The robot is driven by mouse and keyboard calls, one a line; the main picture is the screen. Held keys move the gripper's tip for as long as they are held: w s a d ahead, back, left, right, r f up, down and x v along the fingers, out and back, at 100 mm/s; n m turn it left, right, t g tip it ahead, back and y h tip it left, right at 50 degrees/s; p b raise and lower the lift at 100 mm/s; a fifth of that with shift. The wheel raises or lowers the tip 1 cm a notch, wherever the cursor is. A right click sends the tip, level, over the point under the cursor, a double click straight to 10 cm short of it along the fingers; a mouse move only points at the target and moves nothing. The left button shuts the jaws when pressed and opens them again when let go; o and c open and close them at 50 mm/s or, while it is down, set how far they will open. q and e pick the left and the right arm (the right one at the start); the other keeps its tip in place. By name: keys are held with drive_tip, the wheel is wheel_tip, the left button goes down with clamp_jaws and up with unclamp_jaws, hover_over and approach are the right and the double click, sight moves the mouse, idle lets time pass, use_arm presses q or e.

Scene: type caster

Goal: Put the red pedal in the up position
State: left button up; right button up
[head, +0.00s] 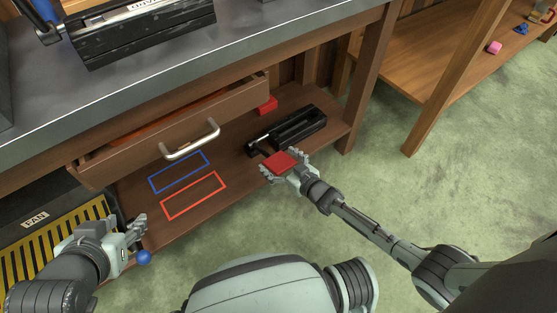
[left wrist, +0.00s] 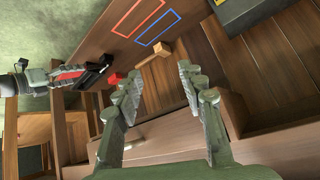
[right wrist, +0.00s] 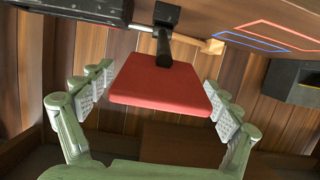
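The red pedal (head: 280,162) is a flat red pad on a black arm. It joins a black pedal base (head: 290,129) on the lower wooden shelf. In the right wrist view the red pedal (right wrist: 160,85) fills the space between my right gripper's fingers. My right gripper (head: 285,168) is open around the pedal, with a gap visible on each side in the wrist view. I cannot tell the pedal's exact height. My left gripper (head: 139,228) is open and empty near the shelf's left front; its spread fingers also show in the left wrist view (left wrist: 160,85).
A part-open drawer (head: 185,125) overhangs the shelf. Red (head: 194,196) and blue (head: 180,172) outlines mark the shelf, with a red block (head: 267,105) behind. A fan unit (head: 40,218) and blue ball (head: 143,257) are at left.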

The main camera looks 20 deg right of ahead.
drive_tip(key=shift+s+f, duration=0.1)
drive_tip(key=shift+s+d, duration=0.25)
drive_tip(key=shift+s, duration=0.25)
drive_tip(key=v, duration=1.1)
drive_tip(key=shift+r, duration=0.35)
drive_tip(key=shift+f, duration=0.1)
